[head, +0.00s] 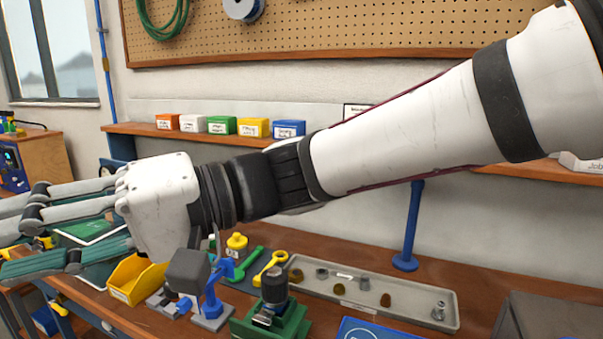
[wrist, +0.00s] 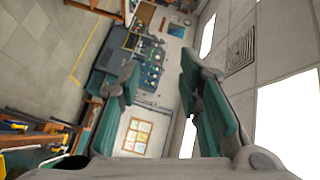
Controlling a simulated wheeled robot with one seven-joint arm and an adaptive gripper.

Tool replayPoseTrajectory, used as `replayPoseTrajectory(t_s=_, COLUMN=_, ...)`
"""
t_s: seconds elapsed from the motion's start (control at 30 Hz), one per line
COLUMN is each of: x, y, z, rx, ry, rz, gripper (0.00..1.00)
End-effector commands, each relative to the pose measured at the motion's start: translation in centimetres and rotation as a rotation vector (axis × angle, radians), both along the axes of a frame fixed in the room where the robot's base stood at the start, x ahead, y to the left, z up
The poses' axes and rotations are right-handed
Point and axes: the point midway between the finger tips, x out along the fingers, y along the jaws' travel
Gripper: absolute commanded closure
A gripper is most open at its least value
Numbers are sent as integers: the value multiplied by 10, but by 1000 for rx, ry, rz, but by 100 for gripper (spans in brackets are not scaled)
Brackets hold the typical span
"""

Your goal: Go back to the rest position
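My gripper (head: 20,236) is at the left of the head view, pointing left, with its fingertips at or past the picture edge. In the wrist view my gripper (wrist: 160,75) has its two green-padded fingers apart, with nothing between them. It is open and empty, held above the left part of the workbench (head: 345,320). My white arm crosses the head view from upper right to the gripper and hides part of the wall and shelf behind it.
On the bench are a yellow bin (head: 136,281), a blue stand (head: 212,300), a green fixture (head: 290,322) and a grey tray (head: 420,318) with small parts. Coloured boxes line the shelf (head: 140,129). A blue post (head: 412,225) stands behind the tray. A wooden cabinet (head: 38,160) is at far left.

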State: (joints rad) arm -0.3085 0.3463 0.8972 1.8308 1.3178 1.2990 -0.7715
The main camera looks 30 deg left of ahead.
Motion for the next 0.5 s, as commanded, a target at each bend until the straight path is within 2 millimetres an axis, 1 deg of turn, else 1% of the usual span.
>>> replayPoseTrajectory(t_s=0.03, x=11, y=-13, z=-22, rx=-79, ry=-95, rz=-45, gripper=68)
replayPoseTrajectory(t_s=0.07, x=20, y=-22, z=-35, rx=-130, ry=-145, rz=-72, gripper=68)
replayPoseTrajectory(t_s=0.1, x=32, y=-36, z=-52, rx=-197, ry=-211, rz=-113, gripper=68)
replayPoseTrajectory(t_s=0.17, x=52, y=-58, z=-74, rx=-297, ry=-305, rz=-179, gripper=68)
replayPoseTrajectory(t_s=0.2, x=67, y=-76, z=-87, rx=-363, ry=-361, rz=-228, gripper=68)
replayPoseTrajectory(t_s=0.27, x=88, y=-104, z=-103, rx=-461, ry=-440, rz=-305, gripper=68)
replayPoseTrajectory(t_s=0.3, x=103, y=-125, z=-113, rx=-524, ry=-489, rz=-360, gripper=68)
replayPoseTrajectory(t_s=0.37, x=122, y=-158, z=-124, rx=-617, ry=-555, rz=-445, gripper=68)
replayPoseTrajectory(t_s=0.4, x=135, y=-182, z=-129, rx=-677, ry=-595, rz=-506, gripper=68)
replayPoseTrajectory(t_s=0.47, x=150, y=-219, z=-135, rx=-765, ry=-647, rz=-598, gripper=68)
replayPoseTrajectory(t_s=0.5, x=159, y=-244, z=-137, rx=-822, ry=-678, rz=-662, gripper=68)
